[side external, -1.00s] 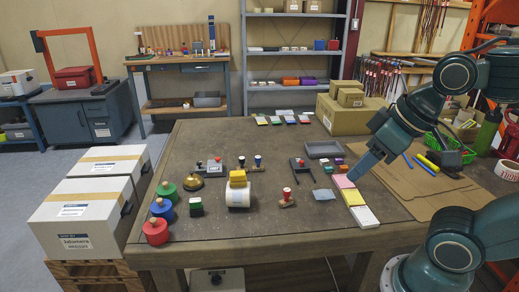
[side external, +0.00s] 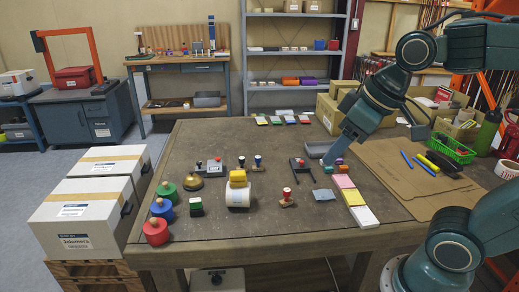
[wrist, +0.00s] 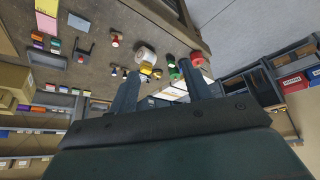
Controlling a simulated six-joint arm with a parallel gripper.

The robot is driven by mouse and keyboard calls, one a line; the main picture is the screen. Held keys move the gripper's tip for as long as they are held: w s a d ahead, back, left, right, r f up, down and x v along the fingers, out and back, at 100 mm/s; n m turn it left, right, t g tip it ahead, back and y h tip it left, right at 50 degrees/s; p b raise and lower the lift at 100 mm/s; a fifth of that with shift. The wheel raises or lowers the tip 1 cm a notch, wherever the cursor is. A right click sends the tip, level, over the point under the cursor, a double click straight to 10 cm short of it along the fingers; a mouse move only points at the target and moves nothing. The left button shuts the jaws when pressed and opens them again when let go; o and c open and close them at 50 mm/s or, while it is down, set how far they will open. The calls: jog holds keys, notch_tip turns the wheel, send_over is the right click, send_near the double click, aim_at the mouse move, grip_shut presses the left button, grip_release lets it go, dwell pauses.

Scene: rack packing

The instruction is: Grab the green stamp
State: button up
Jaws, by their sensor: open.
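A green round piece with a knob (side external: 166,188) stands at the left of the table, behind a blue one (side external: 162,208) and a red one (side external: 156,231). A small green-and-black block (side external: 196,206) stands to their right. I cannot tell which green thing is the stamp. My gripper (side external: 331,163) is open and empty, pointing down over the table's right half by small coloured blocks (side external: 337,162), well to the right of both green things. In the wrist view, my two fingers (wrist: 158,78) are apart with nothing between them.
A grey tray (side external: 318,148), coloured pads (side external: 353,197) and cardboard (side external: 405,185) lie at the right. The table's back left is clear.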

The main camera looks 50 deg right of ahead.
jog(key=w+a+n, duration=0.1)
jog(key=w+n, duration=0.2)
jog(key=w, duration=0.9)
jog(key=n+g+y, duration=0.2)
jog(key=n+y, duration=0.1)
jog(key=n, duration=0.3)
send_over(196, 199)
jog(key=s+d, duration=0.3)
notch_tip(196, 199, down, 22)
jog(key=shift+w+r, duration=0.1)
jog(key=shift+g, duration=0.3)
jog(key=shift+x, duration=4.25)
jog(key=shift+a, duration=0.1)
jog(key=shift+x, duration=2.6)
